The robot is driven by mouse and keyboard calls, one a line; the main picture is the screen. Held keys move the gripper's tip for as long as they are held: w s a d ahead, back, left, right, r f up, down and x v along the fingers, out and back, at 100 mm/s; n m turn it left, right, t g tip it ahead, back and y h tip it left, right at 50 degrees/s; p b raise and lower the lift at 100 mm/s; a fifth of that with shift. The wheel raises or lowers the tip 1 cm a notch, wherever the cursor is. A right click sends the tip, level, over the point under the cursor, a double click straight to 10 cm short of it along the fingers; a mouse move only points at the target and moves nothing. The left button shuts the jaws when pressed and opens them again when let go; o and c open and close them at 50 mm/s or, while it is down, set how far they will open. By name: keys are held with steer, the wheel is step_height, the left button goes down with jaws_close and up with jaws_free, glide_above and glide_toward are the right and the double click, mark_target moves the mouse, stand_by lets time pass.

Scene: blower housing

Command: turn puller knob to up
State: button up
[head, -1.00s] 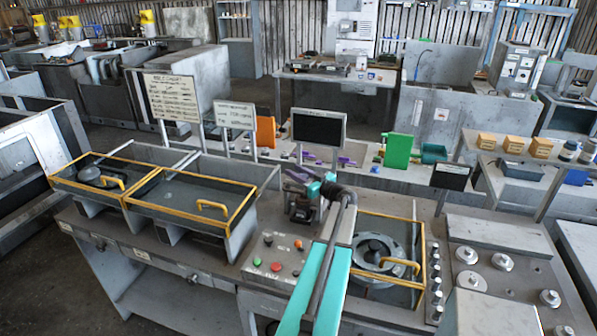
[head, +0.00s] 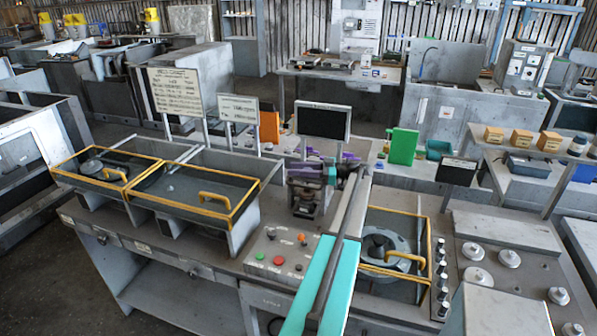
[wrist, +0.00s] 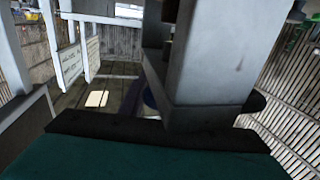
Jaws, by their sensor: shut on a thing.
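A dark puller device (head: 307,196) with a purple top stands upright on the bench behind the control panel, in the middle of the head view. My gripper (head: 329,172) is at the upper right side of this device, partly hidden by my teal and grey arm. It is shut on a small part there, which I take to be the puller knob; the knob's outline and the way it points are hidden. In the wrist view a dark jaw edge (wrist: 160,130) crosses the lower part, and a grey upright block (wrist: 213,70) stands close in front of it.
The control panel (head: 277,252) with green and red buttons and small knobs lies left of my arm. Yellow-edged trays (head: 190,207) stand to the left. A yellow-framed well with a round housing (head: 384,247) is right of my arm. A black screen (head: 324,121) stands behind the device.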

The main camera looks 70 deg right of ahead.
steer(key=shift+a+n+g+y+b, duration=0.2)
steer(key=shift+n+y+b, duration=0.2)
steer(key=shift+y, duration=0.2)
steer(key=shift+a+n+g+y+b, duration=0.1)
steer(key=shift+n+g+y+b, duration=0.15)
steer(key=shift+n+y, duration=0.25)
steer(key=shift+s+r, duration=0.1)
steer(key=o, duration=1.1)
steer(key=shift+c, duration=0.2)
